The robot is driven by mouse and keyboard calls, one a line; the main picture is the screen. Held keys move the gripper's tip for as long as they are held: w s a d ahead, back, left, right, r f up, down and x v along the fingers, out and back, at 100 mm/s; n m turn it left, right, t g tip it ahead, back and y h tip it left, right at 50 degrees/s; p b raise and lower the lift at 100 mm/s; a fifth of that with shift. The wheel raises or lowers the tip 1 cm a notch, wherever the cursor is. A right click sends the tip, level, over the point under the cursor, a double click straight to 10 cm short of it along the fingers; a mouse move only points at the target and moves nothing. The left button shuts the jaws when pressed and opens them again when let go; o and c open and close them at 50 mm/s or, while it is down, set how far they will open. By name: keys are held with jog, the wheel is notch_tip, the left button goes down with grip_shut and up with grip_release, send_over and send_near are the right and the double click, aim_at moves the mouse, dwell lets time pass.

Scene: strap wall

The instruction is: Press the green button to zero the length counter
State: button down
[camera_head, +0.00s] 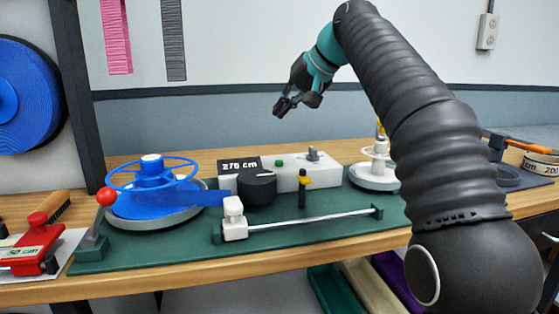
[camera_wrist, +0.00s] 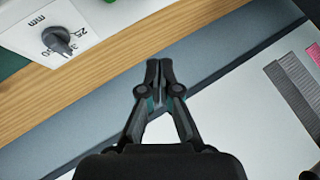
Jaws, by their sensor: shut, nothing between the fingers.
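The small green button (camera_head: 279,163) sits on the front of the white counter box (camera_head: 289,180), just right of the black display (camera_head: 239,164) that reads about 275 cm. My gripper (camera_head: 281,109) hangs in the air above and behind the box, clear of it. In the wrist view my gripper (camera_wrist: 160,65) is shut with its fingertips together and nothing between them. Part of a white box with a dark knob (camera_wrist: 60,42) and a scale marked mm shows there at the upper left. The green button cannot be made out with certainty in the wrist view.
A black dial (camera_head: 257,187) stands before the box. A blue strap reel (camera_head: 150,185), a red-knobbed lever (camera_head: 105,197), a metal rod (camera_head: 310,217) and a white spool (camera_head: 376,170) share the green mat (camera_head: 170,247). Hanging straps (camera_head: 174,40) are on the wall.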

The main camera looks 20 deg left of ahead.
jog(key=shift+a+r, duration=0.1)
jog(key=shift+a, duration=0.1)
dwell(0.3)
jog(key=b, duration=0.2)
send_over(281, 162)
notch_tip(281, 162, down, 7)
jog(key=shift+w+f, duration=0.15)
jog(key=shift+f+b, duration=0.7)
jog(key=shift+f, duration=0.05)
jog(key=shift+f, duration=0.15)
dwell(0.9)
jog(key=shift+f, duration=0.25)
